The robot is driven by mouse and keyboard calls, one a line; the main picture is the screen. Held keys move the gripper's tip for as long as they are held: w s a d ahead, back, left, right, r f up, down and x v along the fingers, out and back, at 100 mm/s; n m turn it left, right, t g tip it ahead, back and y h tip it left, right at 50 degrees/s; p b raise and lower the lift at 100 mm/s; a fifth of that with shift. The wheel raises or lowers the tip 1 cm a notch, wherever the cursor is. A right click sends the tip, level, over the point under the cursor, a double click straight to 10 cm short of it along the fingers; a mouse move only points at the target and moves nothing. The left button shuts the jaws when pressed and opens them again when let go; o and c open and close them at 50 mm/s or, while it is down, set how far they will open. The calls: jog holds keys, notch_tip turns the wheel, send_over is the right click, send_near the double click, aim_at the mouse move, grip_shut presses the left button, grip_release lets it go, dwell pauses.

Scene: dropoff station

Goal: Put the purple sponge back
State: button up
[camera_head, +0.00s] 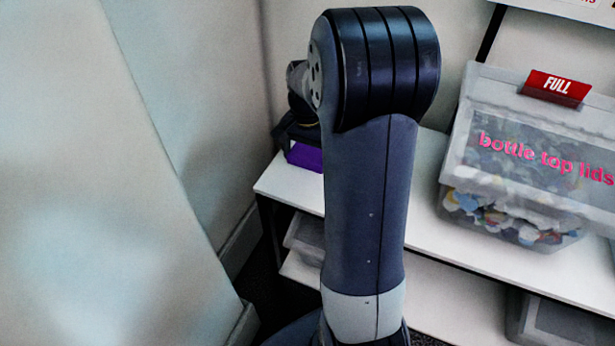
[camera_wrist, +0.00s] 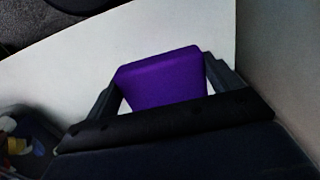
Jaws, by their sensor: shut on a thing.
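The purple sponge (camera_wrist: 163,82) sits between the two fingers of my gripper (camera_wrist: 162,88) in the wrist view. My gripper is shut on it, with a finger at each side. In the head view a small part of the purple sponge (camera_head: 305,156) shows left of my arm, at the left end of the white shelf top (camera_head: 428,165). I cannot tell whether the sponge touches the shelf. My arm hides most of my gripper in the head view.
A clear box of bottle top lids (camera_head: 520,215) with a red "FULL" tag (camera_head: 558,88) stands on the shelf to the right. Clear bins (camera_head: 305,238) are on the level below. Walls stand close at the left and behind.

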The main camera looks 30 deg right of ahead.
aim_at(307, 181)
jog(key=shift+f, duration=3.15)
jog(key=shift+f, duration=0.15)
jog(key=o, duration=0.7)
notch_tip(307, 181, up, 12)
jog(key=shift+r+p, duration=0.15)
jog(key=shift+p, duration=0.25)
